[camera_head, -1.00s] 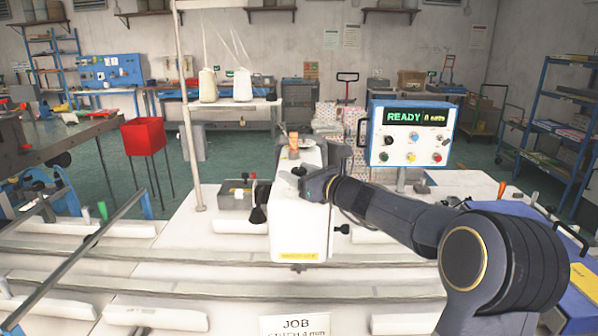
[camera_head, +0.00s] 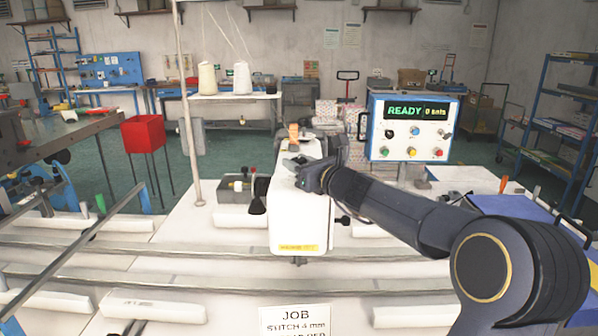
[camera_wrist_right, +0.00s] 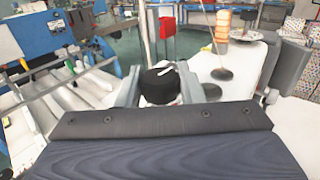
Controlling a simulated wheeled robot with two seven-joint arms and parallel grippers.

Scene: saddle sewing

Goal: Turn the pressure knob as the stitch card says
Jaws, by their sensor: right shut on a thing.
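The white sewing machine (camera_head: 300,222) stands in the middle of the bench. The black pressure knob (camera_wrist_right: 160,85), with a white mark on its top, shows in the right wrist view. My right gripper (camera_wrist_right: 160,88) is shut on it, with one grey finger on each side. In the head view my right gripper (camera_head: 308,174) is over the machine's top and hides most of the knob. The stitch card (camera_head: 295,318) is at the bottom edge; it reads "JOB" and "STITCH 4 mm", and its lower line is cut off. My left gripper is not in view.
Two thread cones (camera_head: 242,78) stand on a rack behind the machine. A red bin (camera_head: 143,134) is at the left.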

